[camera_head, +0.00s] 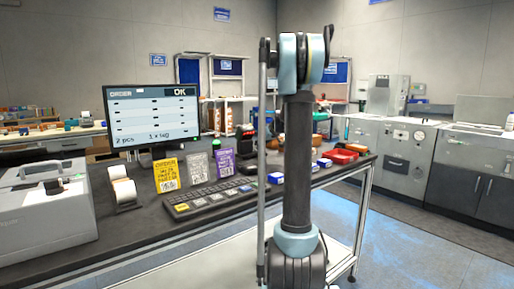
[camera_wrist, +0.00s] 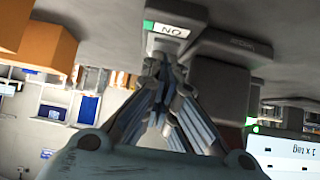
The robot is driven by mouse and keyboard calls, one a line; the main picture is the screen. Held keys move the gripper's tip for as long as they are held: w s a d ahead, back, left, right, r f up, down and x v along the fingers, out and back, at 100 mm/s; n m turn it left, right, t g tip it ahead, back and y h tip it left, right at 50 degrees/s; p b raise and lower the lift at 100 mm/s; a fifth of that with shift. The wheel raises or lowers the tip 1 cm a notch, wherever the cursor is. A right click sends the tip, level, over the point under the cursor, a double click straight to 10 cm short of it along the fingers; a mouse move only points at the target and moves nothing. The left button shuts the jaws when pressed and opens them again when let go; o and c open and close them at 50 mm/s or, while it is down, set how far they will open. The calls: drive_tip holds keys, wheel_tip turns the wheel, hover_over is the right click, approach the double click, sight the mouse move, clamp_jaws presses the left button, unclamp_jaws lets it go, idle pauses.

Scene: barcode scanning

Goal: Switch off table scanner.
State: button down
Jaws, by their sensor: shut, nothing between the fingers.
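In the wrist view, which looks upside down, a small grey box carries a lit ON label (camera_wrist: 170,31) with a green light beside it. Adjoining it is a dark scanner body (camera_wrist: 222,88) with faint lettering on its grey base. My gripper (camera_wrist: 160,65) is shut and empty, its fingertips right at the ON box's near edge; I cannot tell whether they touch it. In the head view a dark device (camera_head: 245,140), probably the scanner, stands behind the keyboard. My arm hides the gripper there.
The monitor (camera_head: 152,113) reads "OK", "2 pcs" and "1 x tag". A grey machine (camera_head: 45,218) is at left; red and blue boxes are at the table's right end. Orange boxes (camera_wrist: 45,45) show in the wrist view.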

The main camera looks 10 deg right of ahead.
drive_tip(key=shift+s+d, duration=0.1)
drive_tip(key=shift+s, duration=0.1)
idle(0.3)
drive_tip(key=shift+r, duration=0.35)
drive_tip(key=r, duration=0.2)
drive_tip(key=s+r, duration=0.1)
drive_tip(key=shift+d+r, duration=0.3)
drive_tip(key=shift+r, duration=0.05)
drive_tip(key=v, duration=0.9)
drive_tip(key=shift+s+d+f, duration=0.15)
drive_tip(key=shift+s+f, duration=0.05)
drive_tip(key=shift+w+a+r+t, duration=0.3)
drive_tip(key=shift+w+r, duration=0.05)
drive_tip(key=shift+w, duration=0.25)
drive_tip(key=shift+f, duration=0.1)
